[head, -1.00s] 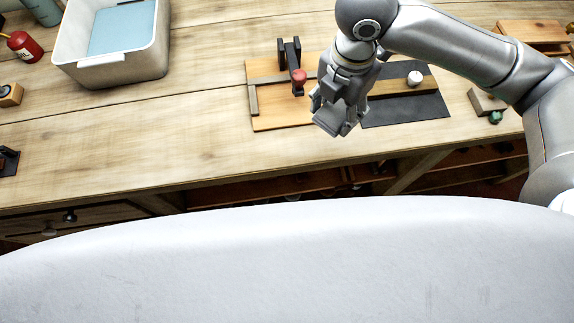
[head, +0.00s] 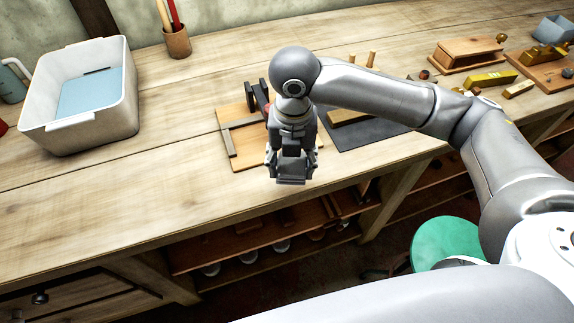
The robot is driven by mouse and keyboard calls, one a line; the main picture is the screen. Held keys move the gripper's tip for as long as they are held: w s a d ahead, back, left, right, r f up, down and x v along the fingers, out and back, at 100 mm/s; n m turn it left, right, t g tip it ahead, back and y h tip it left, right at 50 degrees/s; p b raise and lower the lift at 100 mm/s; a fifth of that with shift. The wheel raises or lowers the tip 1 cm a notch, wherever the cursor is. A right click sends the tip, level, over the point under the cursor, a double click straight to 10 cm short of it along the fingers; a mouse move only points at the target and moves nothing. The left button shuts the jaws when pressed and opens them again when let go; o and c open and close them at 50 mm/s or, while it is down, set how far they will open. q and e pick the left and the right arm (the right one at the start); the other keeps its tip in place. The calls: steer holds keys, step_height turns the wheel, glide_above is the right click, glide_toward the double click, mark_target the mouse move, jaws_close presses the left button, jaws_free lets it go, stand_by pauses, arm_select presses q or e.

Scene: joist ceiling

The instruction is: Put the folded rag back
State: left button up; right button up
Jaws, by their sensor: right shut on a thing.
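My right gripper (head: 292,172) hangs pointing down near the front edge of the workbench (head: 120,205), in front of a wooden board (head: 240,158). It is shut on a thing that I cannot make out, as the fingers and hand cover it. No folded rag can be clearly recognised. A white tub (head: 80,125) stands at the back left of the bench. A flat pale blue area (head: 90,93) shows inside it, and I cannot tell whether it is cloth or water. My left gripper is not in view.
A dark mat (head: 365,134) lies right of the board. A wooden box (head: 467,57), yellow tools and a blue-grey bin (head: 553,29) are farther right. A brush cup (head: 177,42) stands behind. A green stool (head: 445,243) is below. The bench's left front is clear.

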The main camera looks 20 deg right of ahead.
mark_target(288, 161)
steer(key=w+f, duration=0.1)
steer(key=f, duration=0.1)
steer(key=w+f, duration=0.1)
steer(key=w, duration=0.1)
steer(key=shift+d+f, duration=0.1)
steer(key=shift+f, duration=0.3)
step_height(288, 161, down, 3)
steer(key=shift+w+r+p, duration=0.1)
steer(key=shift+w+p, duration=0.05)
steer(key=shift+p, duration=0.75)
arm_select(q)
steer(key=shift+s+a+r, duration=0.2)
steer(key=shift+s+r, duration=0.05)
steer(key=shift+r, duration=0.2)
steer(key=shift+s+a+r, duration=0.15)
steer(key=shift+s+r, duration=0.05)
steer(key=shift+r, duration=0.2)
arm_select(e)
steer(key=shift+f, duration=0.3)
steer(key=shift+f, duration=0.2)
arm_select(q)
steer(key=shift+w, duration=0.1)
arm_select(e)
steer(key=o, duration=1)
